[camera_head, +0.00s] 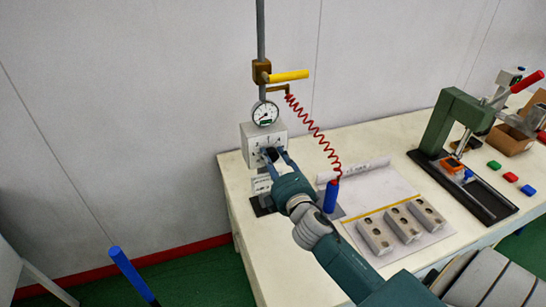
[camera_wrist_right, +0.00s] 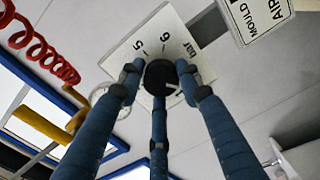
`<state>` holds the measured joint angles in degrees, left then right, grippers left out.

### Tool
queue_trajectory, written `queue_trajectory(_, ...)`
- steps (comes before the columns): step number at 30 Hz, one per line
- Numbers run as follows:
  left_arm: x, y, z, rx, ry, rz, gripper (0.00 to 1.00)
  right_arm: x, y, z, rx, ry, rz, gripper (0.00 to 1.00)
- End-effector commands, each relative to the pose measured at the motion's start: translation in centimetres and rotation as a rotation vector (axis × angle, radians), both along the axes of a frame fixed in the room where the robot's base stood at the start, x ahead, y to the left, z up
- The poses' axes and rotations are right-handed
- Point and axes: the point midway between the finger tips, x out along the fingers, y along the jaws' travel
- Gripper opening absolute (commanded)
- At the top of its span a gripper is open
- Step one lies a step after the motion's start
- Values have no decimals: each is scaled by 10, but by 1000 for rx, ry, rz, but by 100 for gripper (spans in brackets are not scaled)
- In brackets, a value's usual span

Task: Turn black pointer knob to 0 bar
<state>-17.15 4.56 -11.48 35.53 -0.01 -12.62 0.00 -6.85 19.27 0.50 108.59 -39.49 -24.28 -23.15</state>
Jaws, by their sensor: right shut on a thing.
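The black pointer knob (camera_head: 272,154) sits on the front of a pale regulator box (camera_head: 250,142) at the table's back left. In the right wrist view the knob (camera_wrist_right: 160,76) lies between the fingertips, in front of a white dial plate (camera_wrist_right: 140,38) marked 5, 6 and BAR. My right gripper (camera_head: 273,157) is shut on the knob, with its blue fingers around it. Which mark the pointer faces is hard to tell. A round pressure gauge (camera_head: 265,113) stands on top of the box; its reading is too small to read. My left gripper is out of view.
A yellow lever (camera_head: 288,76) sits on the pipe above, with a red coiled hose (camera_head: 312,128) running to a blue nozzle (camera_head: 331,195). Several grey moulds (camera_head: 403,224) lie on the table. A green press (camera_head: 455,123) stands at the right.

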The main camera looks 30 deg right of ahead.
Motion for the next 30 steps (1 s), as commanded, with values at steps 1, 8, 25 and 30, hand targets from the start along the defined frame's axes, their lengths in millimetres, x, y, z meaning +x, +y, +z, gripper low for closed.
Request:
queue_trajectory(1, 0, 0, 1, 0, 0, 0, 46, -2, 0, -8, -26, 24, -2, 8)
queue_trajectory(8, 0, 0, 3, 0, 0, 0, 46, -2, -1, -8, -125, 47, -3, 8)
queue_trajectory(25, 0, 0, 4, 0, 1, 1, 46, -2, -2, -8, -175, 58, -6, 8)
queue_trajectory(30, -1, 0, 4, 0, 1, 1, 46, -2, -2, -7, -175, 57, -6, 52)
